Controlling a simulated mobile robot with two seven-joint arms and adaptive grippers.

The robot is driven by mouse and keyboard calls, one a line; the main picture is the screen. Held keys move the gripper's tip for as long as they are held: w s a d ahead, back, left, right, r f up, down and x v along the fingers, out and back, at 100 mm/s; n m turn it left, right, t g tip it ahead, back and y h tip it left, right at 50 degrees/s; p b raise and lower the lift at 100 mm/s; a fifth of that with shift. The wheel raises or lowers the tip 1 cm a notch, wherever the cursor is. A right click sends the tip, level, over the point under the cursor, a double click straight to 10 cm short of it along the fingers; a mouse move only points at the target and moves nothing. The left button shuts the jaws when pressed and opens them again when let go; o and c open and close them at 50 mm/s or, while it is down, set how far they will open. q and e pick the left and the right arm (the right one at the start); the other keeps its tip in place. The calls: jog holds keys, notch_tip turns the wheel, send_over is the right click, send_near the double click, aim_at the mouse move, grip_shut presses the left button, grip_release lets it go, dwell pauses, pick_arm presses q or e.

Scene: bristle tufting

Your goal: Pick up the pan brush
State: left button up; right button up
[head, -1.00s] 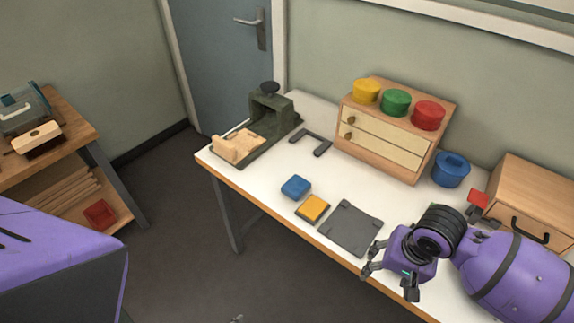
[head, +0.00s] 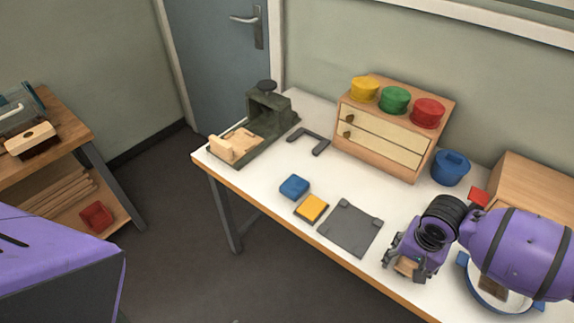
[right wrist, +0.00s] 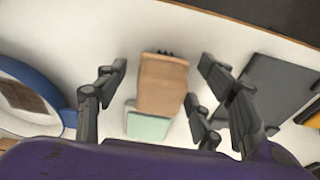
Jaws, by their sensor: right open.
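A pale wooden block with a few dark tufts at one end, which looks like the pan brush (right wrist: 163,88), lies on the white table in the right wrist view. A bit of it shows in the head view (head: 405,268), under my right gripper. My right gripper (right wrist: 163,65) is open, with its fingers on either side of the block and gaps between. It also shows in the head view (head: 404,264), low over the table's front right. A mint-green piece (right wrist: 148,125) lies beside or under the block; I cannot tell which. My left gripper is out of view.
A blue-rimmed round pan (head: 463,260) with a brown block stands to the right, partly behind my arm. A dark grey plate (head: 350,230), yellow pad (head: 311,208) and blue block (head: 295,187) lie left. A drawer box (head: 380,142) stands behind.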

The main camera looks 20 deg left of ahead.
jog(key=shift+c, duration=0.6)
jog(key=c, duration=1.1)
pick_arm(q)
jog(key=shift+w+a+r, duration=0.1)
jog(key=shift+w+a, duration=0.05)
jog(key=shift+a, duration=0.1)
pick_arm(e)
jog(key=shift+r, duration=0.1)
